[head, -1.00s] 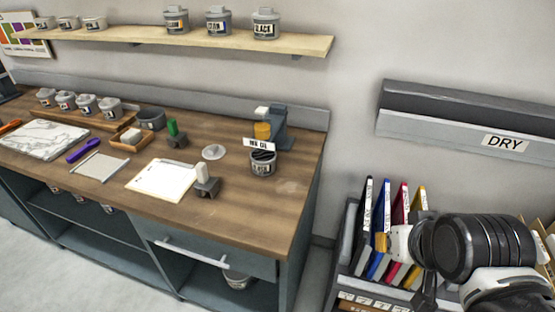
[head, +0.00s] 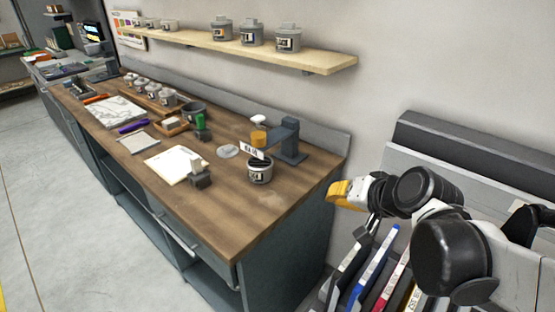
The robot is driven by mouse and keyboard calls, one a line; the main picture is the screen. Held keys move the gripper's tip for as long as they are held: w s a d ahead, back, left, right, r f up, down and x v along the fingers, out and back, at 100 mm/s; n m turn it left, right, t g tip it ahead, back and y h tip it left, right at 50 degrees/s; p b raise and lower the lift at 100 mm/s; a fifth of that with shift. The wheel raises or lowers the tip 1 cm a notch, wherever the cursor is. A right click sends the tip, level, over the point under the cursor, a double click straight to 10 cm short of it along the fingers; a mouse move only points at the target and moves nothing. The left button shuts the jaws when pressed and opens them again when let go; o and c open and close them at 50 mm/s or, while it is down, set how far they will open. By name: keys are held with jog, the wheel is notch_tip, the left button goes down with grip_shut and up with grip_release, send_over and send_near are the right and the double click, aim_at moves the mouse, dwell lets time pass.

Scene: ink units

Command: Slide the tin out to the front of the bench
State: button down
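A small grey tin (head: 260,172) with dark contents at its top stands upright on the wooden bench (head: 225,217), towards its right end. A white tag with writing (head: 252,149) shows at its rim; I cannot read it clearly. A dark stand with an orange part (head: 290,141) is just behind the tin. My gripper (head: 335,194), with yellow fingers, is in the air beyond the bench's right end, to the right of the tin and apart from it. It is seen small and side-on, so its opening is unclear.
A white sheet (head: 176,164) with a grey block (head: 200,178) lies left of the tin, and a round lid (head: 228,151) lies behind. More tins (head: 250,32) stand on the wall shelf (head: 310,58). Coloured upright files (head: 374,262) stand below my arm. The bench front near the tin is bare.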

jog(key=w+a+f+m+t+y+b, duration=0.1)
jog(key=w+a+f+m+y, duration=0.1)
jog(key=w, duration=0.5)
jog(key=w+a+f+m+t+y+b, duration=0.1)
jog(key=w+a+f+y, duration=0.15)
jog(key=w, duration=0.35)
jog(key=w+d+f+m+t, duration=0.2)
jog(key=w+f+m+t, duration=0.3)
jog(key=w+f, duration=0.4)
jog(key=shift+m+g+y, duration=0.35)
jog(key=shift+m+g, duration=0.05)
jog(key=b+x, duration=0.1)
jog(key=x, duration=0.5)
jog(key=f+b+x, duration=0.1)
jog(key=x, duration=0.5)
jog(key=b+x, duration=0.1)
jog(key=x, duration=0.5)
jog(key=shift+s+a+f+b, duration=0.15)
jog(key=shift+a+f+b, duration=0.15)
jog(key=shift+f+b, duration=0.1)
jog(key=shift+s+a+r+b, duration=0.15)
jog(key=shift+s+a+b, duration=0.55)
jog(key=shift+s+a, duration=0.65)
jog(key=shift+s, duration=0.05)
